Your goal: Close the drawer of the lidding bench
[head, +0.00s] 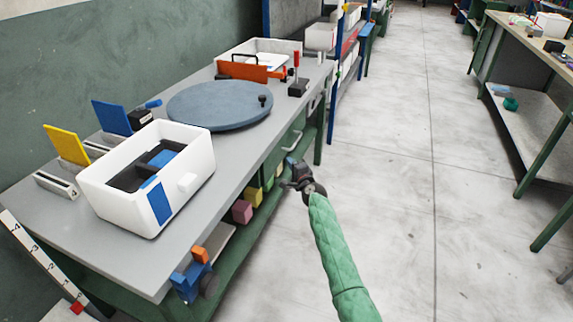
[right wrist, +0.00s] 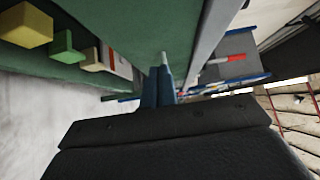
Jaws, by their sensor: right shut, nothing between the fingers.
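The lidding bench (head: 232,158) is a long table with a grey top and green frame along the left of the head view. Its green drawer (head: 279,153) with a pale bar handle (head: 293,138) is under the front edge, toward the far end. I cannot tell how far the drawer stands out. My right gripper (head: 290,174) is shut and empty, beside the bench's front near the drawer. In the right wrist view its narrow fingers (right wrist: 161,84) point along a green panel (right wrist: 130,25); contact is unclear. My left gripper is out of view.
On the bench stand a white foam box (head: 195,186), a round blue-grey turntable (head: 212,112) and an orange toolbox (head: 240,71). Coloured blocks (head: 242,211) sit on the lower shelf. An orange-and-blue fitting (head: 196,272) is at the near corner. Floor (head: 400,190) to the right is clear.

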